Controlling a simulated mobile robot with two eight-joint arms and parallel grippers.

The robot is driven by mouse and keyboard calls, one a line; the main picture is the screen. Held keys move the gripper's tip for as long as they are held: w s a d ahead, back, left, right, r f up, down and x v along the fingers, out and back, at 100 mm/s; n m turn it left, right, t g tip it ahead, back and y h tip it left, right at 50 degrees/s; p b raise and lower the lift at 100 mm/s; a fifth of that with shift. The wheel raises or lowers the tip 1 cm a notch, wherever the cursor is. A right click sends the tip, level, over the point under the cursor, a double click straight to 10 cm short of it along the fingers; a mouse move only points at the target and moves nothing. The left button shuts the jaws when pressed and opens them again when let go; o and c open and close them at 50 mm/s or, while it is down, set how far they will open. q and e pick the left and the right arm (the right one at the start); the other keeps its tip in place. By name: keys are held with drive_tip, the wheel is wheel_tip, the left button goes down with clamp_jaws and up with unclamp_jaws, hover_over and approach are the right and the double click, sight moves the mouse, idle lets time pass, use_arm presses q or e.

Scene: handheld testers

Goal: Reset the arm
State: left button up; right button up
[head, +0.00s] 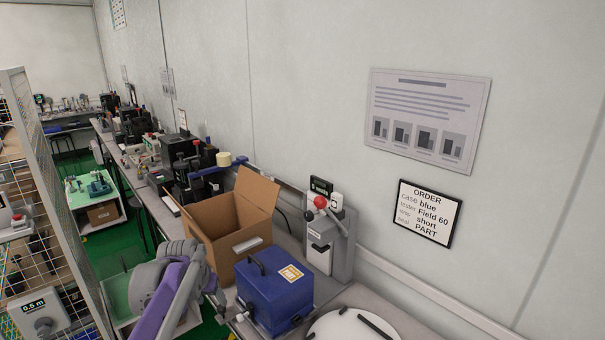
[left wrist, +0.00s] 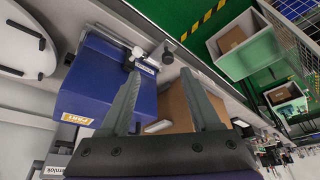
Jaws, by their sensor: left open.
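My left arm (head: 170,290), purple and grey, comes up at the lower left of the head view, beside the bench. Its gripper (left wrist: 161,78) shows clearly in the left wrist view, with two grey fingers spread apart and nothing between them. A closed blue case (head: 275,298) with a dark handle and an orange-and-white label stands on the bench, right of the arm. In the left wrist view the blue case (left wrist: 110,75) lies behind and left of the fingers, its label reading PART. My right gripper is not in view.
An open cardboard box (head: 215,225) stands behind the case. A grey press with a red knob (head: 329,240) is against the wall. A round white plate (head: 350,326) is at the front. A wire rack (head: 45,190) stands left. An order sign (head: 427,212) hangs on the wall.

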use_arm(q)
drive_tip(key=s+d+f+p, duration=0.1)
drive_tip(key=s+d+p, duration=0.2)
drive_tip(key=s, duration=1.2)
drive_tip(key=s+d+p, duration=0.3)
drive_tip(key=s+d, duration=0.3)
drive_tip(key=s, duration=1)
drive_tip(key=shift+f+t, duration=0.4)
drive_tip(key=shift+s+d, duration=0.1)
